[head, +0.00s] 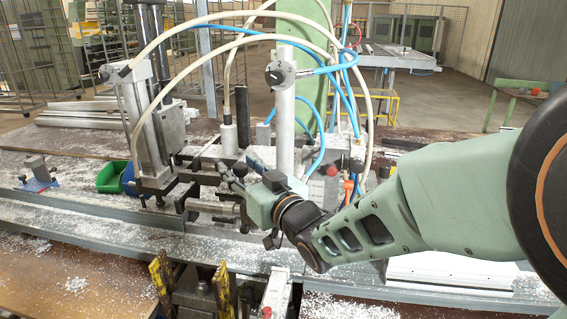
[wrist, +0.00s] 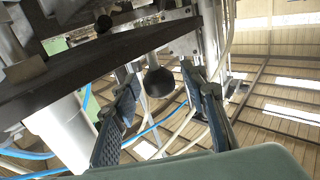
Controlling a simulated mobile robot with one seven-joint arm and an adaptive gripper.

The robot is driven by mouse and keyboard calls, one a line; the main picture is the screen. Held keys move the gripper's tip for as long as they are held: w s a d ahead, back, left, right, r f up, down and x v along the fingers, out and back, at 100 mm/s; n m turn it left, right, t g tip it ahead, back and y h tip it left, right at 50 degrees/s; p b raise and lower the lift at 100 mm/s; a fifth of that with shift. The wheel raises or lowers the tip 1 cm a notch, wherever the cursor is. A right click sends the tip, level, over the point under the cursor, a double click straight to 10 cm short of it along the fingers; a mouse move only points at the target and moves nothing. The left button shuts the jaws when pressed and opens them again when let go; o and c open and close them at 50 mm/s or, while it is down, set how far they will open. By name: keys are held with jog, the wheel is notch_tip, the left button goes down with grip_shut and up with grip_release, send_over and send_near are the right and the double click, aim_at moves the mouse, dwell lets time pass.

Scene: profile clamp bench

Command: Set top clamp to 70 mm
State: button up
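The clamp unit has a silver upright cylinder (head: 140,115) with dark metal blocks and bars below it. I cannot tell for sure which part is the top clamp, and no millimetre scale is readable. My gripper (head: 236,182) is close to the right side of the clamp's lower bars in the head view. In the wrist view, my gripper (wrist: 163,110) is open, with a dark padded finger on each side. A dark round knob (wrist: 160,82) shows between the fingers, with a gap on both sides. A thick dark bar (wrist: 85,75) crosses above the left finger.
A light upright post (head: 285,115) stands right behind my gripper, with blue and cream hoses (head: 345,75) looping around it. A green bin (head: 112,177) sits left of the clamp. Shavings cover the bench rail (head: 80,215). Yellow-and-black parts (head: 163,275) stick up in front.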

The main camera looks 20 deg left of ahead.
grip_shut()
notch_tip(320, 180, up, 4)
jog(key=shift+r+p, duration=0.1)
jog(key=shift+p, duration=0.5)
jog(key=shift+o, duration=0.3)
grip_release()
jog(key=shift+f, duration=0.25)
